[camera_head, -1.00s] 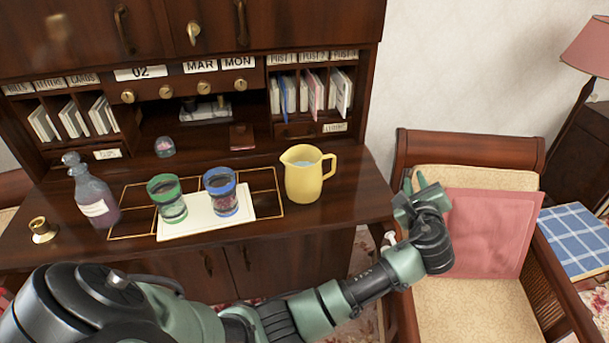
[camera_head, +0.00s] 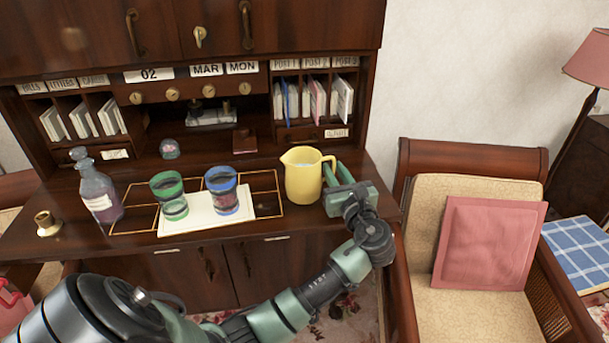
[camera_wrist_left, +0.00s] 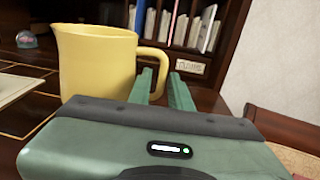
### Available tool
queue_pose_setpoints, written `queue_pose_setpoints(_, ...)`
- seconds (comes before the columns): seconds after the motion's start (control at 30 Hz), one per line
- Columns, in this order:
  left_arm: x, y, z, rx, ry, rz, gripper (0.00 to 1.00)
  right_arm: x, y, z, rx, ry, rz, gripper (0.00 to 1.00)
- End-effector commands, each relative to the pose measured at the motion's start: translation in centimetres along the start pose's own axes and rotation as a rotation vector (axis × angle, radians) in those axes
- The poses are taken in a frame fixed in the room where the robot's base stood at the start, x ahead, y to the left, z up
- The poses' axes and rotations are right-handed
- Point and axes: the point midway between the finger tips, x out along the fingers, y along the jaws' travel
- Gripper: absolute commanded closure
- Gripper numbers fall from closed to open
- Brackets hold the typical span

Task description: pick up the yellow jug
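The yellow jug (camera_head: 303,180) stands upright on the desk top, with its spout to the left and its handle to the right. It also shows at the left of the left wrist view (camera_wrist_left: 95,62), with its handle ahead of the fingers. My left gripper (camera_head: 337,173) is beside the jug on its handle side, low over the desk. My right gripper is not in view.
A green-banded glass (camera_head: 168,188) and a blue-banded glass (camera_head: 222,190) stand left of the jug on a white sheet (camera_head: 195,222). A purple bottle (camera_head: 98,190) is further left. The desk's pigeonholes (camera_head: 312,95) rise behind. A chair with a red cushion (camera_head: 488,243) is at right.

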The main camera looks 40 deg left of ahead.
Motion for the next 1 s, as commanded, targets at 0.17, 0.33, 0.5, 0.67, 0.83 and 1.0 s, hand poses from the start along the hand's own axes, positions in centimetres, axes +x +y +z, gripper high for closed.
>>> queue_pose_setpoints(0.17, 2.7, -0.1, -0.7, 0.002, -0.001, 0.001, 0.80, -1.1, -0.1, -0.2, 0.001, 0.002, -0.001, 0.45)
queue_pose_setpoints(0.33, 4.2, -0.2, -0.9, -0.001, 0.001, -0.002, 0.80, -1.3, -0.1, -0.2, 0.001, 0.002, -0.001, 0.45)
queue_pose_setpoints(0.5, 4.4, -0.2, -1.0, -0.002, 0.002, -0.003, 0.80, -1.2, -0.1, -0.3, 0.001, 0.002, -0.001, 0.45)
queue_pose_setpoints(0.67, 4.3, -0.2, -1.0, -0.002, 0.002, -0.003, 1.00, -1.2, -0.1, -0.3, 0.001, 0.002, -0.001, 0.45)
queue_pose_setpoints(0.83, 4.3, -0.2, -1.0, -0.001, 0.002, -0.003, 1.00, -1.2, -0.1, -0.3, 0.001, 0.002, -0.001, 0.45)
queue_pose_setpoints(1.0, 4.3, -0.2, -1.0, -0.001, 0.002, -0.003, 1.00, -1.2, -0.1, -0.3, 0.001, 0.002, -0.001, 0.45)
